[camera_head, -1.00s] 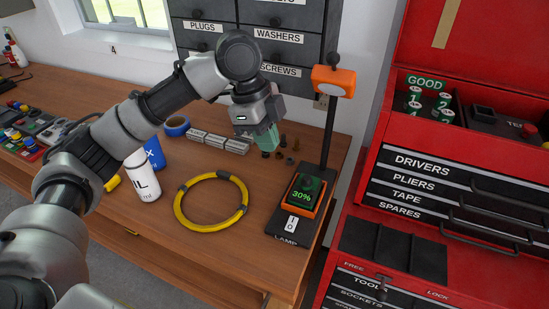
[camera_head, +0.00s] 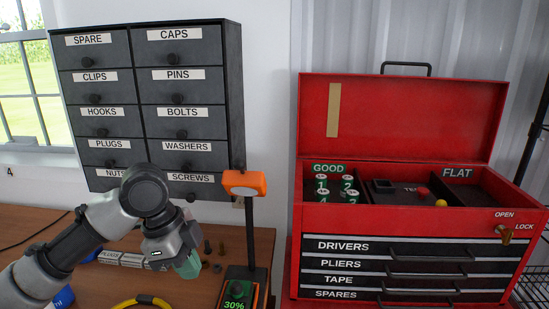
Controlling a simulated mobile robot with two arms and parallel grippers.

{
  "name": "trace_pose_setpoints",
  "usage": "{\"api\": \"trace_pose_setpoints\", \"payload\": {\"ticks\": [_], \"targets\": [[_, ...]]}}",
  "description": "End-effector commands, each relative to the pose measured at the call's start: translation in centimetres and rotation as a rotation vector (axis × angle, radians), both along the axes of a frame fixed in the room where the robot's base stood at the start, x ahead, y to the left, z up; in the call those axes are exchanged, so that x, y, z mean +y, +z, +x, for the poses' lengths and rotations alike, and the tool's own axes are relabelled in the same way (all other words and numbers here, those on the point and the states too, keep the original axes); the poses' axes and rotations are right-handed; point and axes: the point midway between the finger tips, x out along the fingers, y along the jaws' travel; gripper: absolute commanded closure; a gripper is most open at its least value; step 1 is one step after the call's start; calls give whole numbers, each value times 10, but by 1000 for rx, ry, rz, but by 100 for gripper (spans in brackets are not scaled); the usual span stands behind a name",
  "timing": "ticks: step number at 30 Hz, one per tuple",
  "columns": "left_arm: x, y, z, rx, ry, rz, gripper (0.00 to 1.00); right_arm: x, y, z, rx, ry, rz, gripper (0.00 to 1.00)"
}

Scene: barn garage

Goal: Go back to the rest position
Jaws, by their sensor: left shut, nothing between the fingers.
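My left gripper (camera_head: 188,266) hangs over the wooden workbench (camera_head: 206,291), left of the orange lamp (camera_head: 244,183). Its green-tipped fingers are shut with nothing seen in them. The arm comes in from the lower left and is bent at a raised elbow in front of the drawer cabinet (camera_head: 152,103). My right gripper is not in view.
An open red tool chest (camera_head: 409,226) stands on the right, with batteries in its GOOD section. The lamp's post and its 30% display (camera_head: 235,291) are close right of my gripper. Bolts and nuts, a yellow ring (camera_head: 149,300) and grey blocks (camera_head: 122,259) lie on the bench.

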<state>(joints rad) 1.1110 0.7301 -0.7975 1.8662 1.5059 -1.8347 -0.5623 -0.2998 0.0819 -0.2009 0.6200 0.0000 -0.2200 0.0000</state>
Motion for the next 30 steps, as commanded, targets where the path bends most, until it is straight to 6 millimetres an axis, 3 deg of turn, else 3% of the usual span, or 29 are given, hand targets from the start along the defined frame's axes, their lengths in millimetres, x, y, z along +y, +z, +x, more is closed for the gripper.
{"api": "trace_pose_setpoints", "payload": {"ticks": [1, 6, 14, 21, 30], "targets": [[-12, -25, -6, 10, 12, -10, 100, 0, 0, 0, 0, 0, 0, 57], [-43, -90, -27, -8, 128, -65, 100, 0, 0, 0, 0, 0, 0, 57], [-66, -164, -74, -12, 426, -171, 100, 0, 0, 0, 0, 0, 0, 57], [-50, -214, -128, 2, 817, -199, 100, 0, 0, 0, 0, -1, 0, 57], [-7, -244, -188, -4, 1191, -110, 100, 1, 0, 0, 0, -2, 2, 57]]}}
